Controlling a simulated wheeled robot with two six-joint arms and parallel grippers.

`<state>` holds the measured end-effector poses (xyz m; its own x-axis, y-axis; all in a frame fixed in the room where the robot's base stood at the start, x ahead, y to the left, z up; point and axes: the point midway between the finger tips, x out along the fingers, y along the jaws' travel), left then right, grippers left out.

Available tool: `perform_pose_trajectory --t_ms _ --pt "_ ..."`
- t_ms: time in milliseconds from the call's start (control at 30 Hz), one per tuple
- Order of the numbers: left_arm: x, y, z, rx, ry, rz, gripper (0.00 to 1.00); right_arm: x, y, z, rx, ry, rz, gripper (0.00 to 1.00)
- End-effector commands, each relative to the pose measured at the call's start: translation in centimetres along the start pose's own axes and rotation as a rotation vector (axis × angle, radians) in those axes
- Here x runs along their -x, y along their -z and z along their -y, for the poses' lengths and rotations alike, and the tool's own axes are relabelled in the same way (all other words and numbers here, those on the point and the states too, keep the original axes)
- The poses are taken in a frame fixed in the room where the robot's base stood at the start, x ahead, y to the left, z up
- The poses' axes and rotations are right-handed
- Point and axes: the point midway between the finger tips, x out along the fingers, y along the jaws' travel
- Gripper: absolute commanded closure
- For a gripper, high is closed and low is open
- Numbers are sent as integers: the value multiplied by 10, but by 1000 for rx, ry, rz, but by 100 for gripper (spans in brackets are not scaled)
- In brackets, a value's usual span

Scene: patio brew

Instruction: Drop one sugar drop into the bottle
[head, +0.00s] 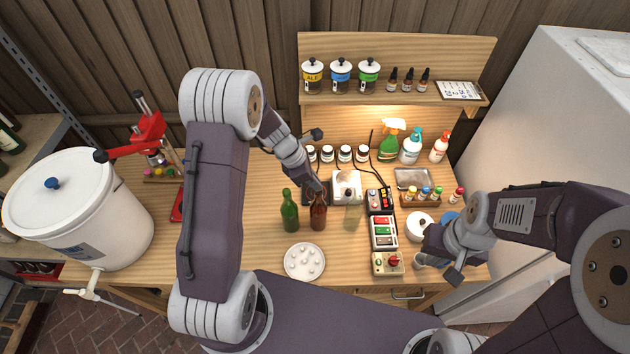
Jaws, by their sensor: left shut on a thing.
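A brown bottle (318,216) stands upright on the wooden bench beside a green bottle (290,212). A round white plate (304,277) in front of them bears several small white sugar drops (303,261). My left gripper (318,189) reaches down from the upper left, with its tips at the top of the brown bottle. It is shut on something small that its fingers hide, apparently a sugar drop. The bottle's mouth is mostly hidden by the gripper. My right gripper (438,268) hangs at the bench's front right, its fingers apparently apart and empty.
Spray bottles (390,146) stand behind. A white bucket (85,210) and red capper (150,135) are at left. Bare bench lies left of the plate.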

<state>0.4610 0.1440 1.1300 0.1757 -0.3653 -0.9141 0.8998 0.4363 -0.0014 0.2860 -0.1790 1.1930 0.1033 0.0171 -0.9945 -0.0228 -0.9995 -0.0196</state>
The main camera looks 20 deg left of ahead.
Motion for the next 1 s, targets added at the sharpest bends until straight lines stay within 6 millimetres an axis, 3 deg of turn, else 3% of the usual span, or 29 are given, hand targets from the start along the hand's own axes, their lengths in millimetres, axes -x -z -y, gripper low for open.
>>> perform_pose_trajectory --t_ms 400,500,533,833,1000 --pt "0 0 0 0 0 0 100 1 0 0 0 0 0 100" --pt "0 0 0 0 0 0 71 1 0 0 0 0 0 100" --pt "0 0 0 0 0 0 67 1 0 0 0 0 0 100" --pt "1 -1 0 0 -1 0 67 1 0 0 0 0 0 100" --pt "28 -1 -1 -1 -5 2 67 -2 0 0 0 0 0 100"
